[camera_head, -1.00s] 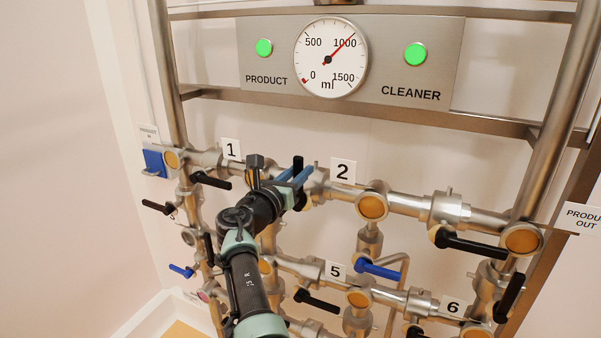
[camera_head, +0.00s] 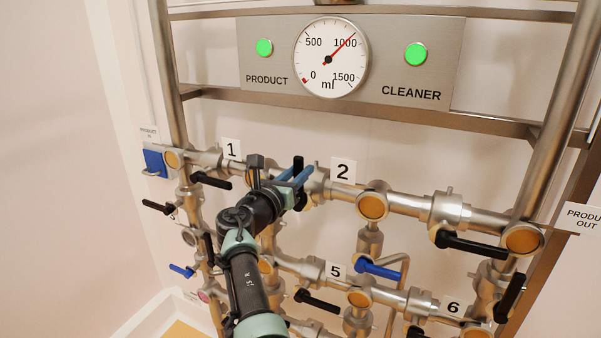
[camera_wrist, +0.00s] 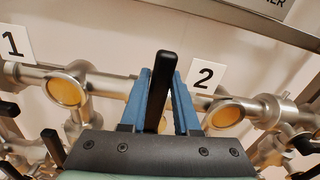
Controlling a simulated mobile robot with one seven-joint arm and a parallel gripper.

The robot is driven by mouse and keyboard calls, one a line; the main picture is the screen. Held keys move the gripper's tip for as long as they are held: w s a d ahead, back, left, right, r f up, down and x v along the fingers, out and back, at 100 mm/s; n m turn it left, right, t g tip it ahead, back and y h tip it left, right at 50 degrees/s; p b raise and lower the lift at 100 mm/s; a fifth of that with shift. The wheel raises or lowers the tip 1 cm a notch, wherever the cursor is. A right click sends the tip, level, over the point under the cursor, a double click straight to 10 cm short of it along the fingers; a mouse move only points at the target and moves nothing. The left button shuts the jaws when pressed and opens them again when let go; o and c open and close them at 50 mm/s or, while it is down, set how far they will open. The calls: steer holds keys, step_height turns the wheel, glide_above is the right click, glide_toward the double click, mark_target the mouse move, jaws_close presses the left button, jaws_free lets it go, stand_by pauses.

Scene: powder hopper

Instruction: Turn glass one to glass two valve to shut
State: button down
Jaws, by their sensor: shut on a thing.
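My gripper (camera_head: 296,177) reaches up to the top pipe, with its blue fingers closed around a black valve handle (camera_head: 298,166). The handle stands upright, across the run of the pipe, between label 1 (camera_head: 231,149) and label 2 (camera_head: 343,171). In the wrist view the handle (camera_wrist: 161,92) rises between the fingers, with one round amber sight glass (camera_wrist: 65,90) to its left and another (camera_wrist: 225,112) to its right. My arm hides the valve body and much of the pipe in the head view.
Another black handle (camera_head: 210,180) sits left of my gripper, under label 1. A blue handle (camera_head: 378,268) and more black handles (camera_head: 468,244) lie lower and to the right. A panel (camera_head: 245,55) with a dial and two green lights is above. Pipes crowd both sides.

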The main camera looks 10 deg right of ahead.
steer(key=shift+w+a+r, duration=0.2)
steer(key=shift+a+r, duration=0.3)
steer(key=shift+a, duration=0.15)
steer(key=c, duration=0.9)
jaws_free()
steer(key=shift+c, duration=0.2)
steer(key=shift+o, duration=1.3)
steer(key=shift+w+a+f, duration=0.15)
steer(key=shift+w+f, duration=0.1)
steer(key=shift+s+y, duration=0.1)
steer(key=shift+y, duration=0.2)
steer(key=shift+d+f, duration=0.15)
steer(key=shift+d, duration=0.1)
steer(key=shift+s+a+r+p, duration=0.1)
steer(key=shift+a+r+p, duration=0.1)
steer(key=shift+p, duration=0.2)
